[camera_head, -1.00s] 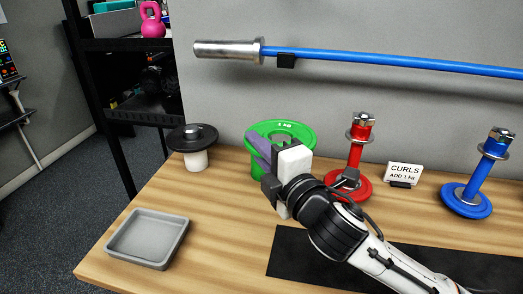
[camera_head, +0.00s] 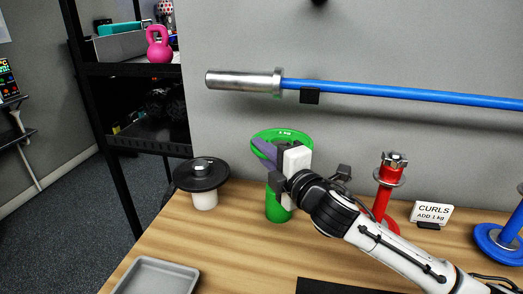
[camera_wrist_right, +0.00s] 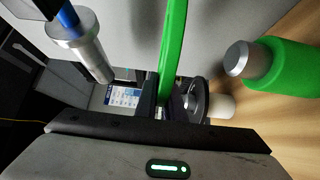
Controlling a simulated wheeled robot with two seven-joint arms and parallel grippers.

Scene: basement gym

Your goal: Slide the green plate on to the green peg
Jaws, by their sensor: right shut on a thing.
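The green plate (camera_head: 297,134), a flat ring marked 1 kg, is held tilted above the table at the middle of the head view. My right gripper (camera_head: 268,154) is shut on its near left rim. In the right wrist view the plate (camera_wrist_right: 174,45) is nearly edge-on between the fingers (camera_wrist_right: 164,100). The green peg (camera_head: 277,207) stands on the table below the plate; its top is hidden in the head view. In the wrist view the green peg (camera_wrist_right: 285,66) shows a metal tip, apart from the plate. My left gripper is out of view.
A black plate (camera_head: 186,179) sits on a white stand to the left. A red peg (camera_head: 382,200) and blue peg (camera_head: 498,243) stand right, with a CURLS sign (camera_head: 432,213) between. A grey tray (camera_head: 157,278) is at front left; a blue bar (camera_head: 400,93) hangs on the wall.

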